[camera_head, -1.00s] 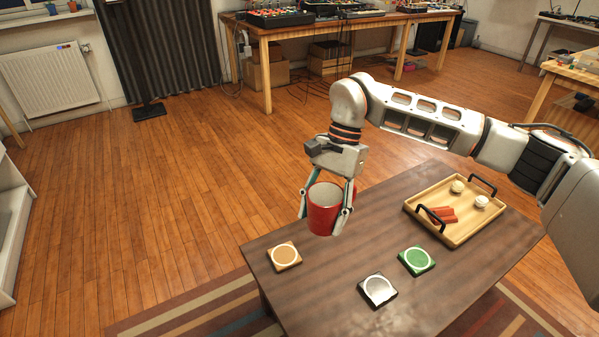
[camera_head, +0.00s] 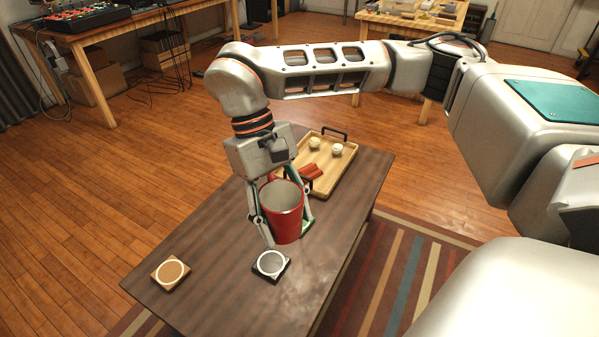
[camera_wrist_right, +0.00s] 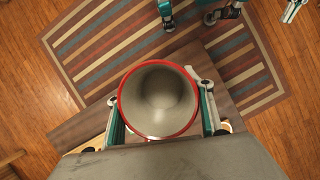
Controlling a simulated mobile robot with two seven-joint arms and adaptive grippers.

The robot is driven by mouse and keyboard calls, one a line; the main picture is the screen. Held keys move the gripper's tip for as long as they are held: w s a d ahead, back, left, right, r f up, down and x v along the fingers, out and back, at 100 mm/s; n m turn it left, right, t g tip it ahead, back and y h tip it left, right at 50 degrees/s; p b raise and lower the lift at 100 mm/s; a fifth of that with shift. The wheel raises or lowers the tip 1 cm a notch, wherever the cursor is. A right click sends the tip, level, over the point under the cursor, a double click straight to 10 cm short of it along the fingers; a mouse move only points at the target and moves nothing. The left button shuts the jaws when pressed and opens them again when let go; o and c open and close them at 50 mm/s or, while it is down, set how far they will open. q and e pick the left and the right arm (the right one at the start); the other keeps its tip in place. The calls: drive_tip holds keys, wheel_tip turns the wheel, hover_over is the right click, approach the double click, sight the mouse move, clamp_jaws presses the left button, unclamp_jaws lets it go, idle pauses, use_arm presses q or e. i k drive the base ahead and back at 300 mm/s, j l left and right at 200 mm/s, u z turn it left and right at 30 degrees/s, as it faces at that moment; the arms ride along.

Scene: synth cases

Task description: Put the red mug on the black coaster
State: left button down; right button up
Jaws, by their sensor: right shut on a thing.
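The red mug (camera_head: 283,222) is upright between the fingers of my right gripper (camera_head: 286,231), which is shut on it. In the right wrist view the mug's open, empty inside (camera_wrist_right: 160,100) faces the camera, with a finger on either side. The black coaster (camera_head: 271,264), with a pale round centre, lies bare on the table, just in front of and slightly left of the mug. The mug is apart from this coaster; its exact height above the table is hard to tell.
A tan coaster (camera_head: 170,273) lies at the table's front left. A wooden tray (camera_head: 335,178) with dark handles, red pieces and two pale round items stands behind. The table (camera_head: 215,238) is clear around the black coaster.

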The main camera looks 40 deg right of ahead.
sight(279, 267)
drive_tip(key=j+z, duration=0.15)
drive_tip(key=z, duration=0.25)
drive_tip(key=i+j+z, duration=0.1)
drive_tip(key=z, duration=0.35)
drive_tip(key=j, duration=0.4)
drive_tip(key=i+u, duration=0.05)
